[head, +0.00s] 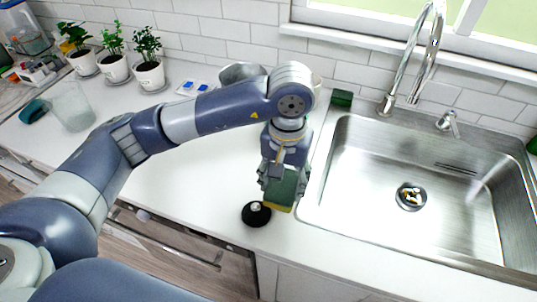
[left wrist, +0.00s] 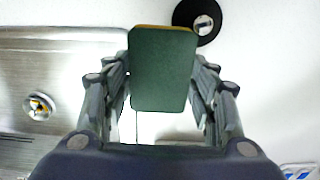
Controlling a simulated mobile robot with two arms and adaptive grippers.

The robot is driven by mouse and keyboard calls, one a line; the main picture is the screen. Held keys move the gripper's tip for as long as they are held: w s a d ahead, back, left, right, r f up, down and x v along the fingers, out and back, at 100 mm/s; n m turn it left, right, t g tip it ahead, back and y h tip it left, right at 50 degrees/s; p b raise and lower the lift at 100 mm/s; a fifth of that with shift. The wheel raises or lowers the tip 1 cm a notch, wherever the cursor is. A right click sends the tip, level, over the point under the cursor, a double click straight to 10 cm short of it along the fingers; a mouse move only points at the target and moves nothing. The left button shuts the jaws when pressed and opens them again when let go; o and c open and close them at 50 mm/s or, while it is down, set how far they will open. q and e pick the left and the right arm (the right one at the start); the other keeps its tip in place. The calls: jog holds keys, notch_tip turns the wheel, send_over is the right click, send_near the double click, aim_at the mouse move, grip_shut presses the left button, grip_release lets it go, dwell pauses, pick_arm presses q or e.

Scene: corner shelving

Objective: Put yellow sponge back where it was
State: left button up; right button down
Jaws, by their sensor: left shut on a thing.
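The sponge (head: 284,190), with a dark green face and a yellow side, is held upright between the fingers of my left gripper (head: 276,180). In the left wrist view the sponge (left wrist: 161,72) shows its green face, with a thin yellow edge at the top. The left gripper (left wrist: 161,85) is shut on it, with a finger on each side. The sponge is over the counter, just left of the sink. Whether it touches the counter is hard to tell. My right gripper is not in view.
A black round stopper (head: 256,216) lies beside the sponge on the counter (head: 190,200). The steel sink (head: 375,150) is to the right, with a faucet (head: 412,60) behind it. A small green block (head: 342,98) sits at its back left corner.

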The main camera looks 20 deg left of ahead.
pick_arm(q)
jog(key=w+a+p, duration=0.1)
jog(key=w+a, duration=0.1)
jog(key=w+a+p, duration=0.1)
jog(key=w, duration=0.2)
jog(key=w+a, duration=0.2)
jog(key=shift+w+a+f+p, duration=0.3)
jog(key=shift+w+f+p, duration=0.1)
jog(key=shift+w+a+f, duration=0.1)
jog(key=shift+w, duration=0.1)
jog(key=shift+f, duration=0.2)
jog(key=shift+f+p, duration=0.9)
jog(key=shift+f, duration=0.85)
jog(key=o, duration=1)
jog(key=shift+r, duration=0.1)
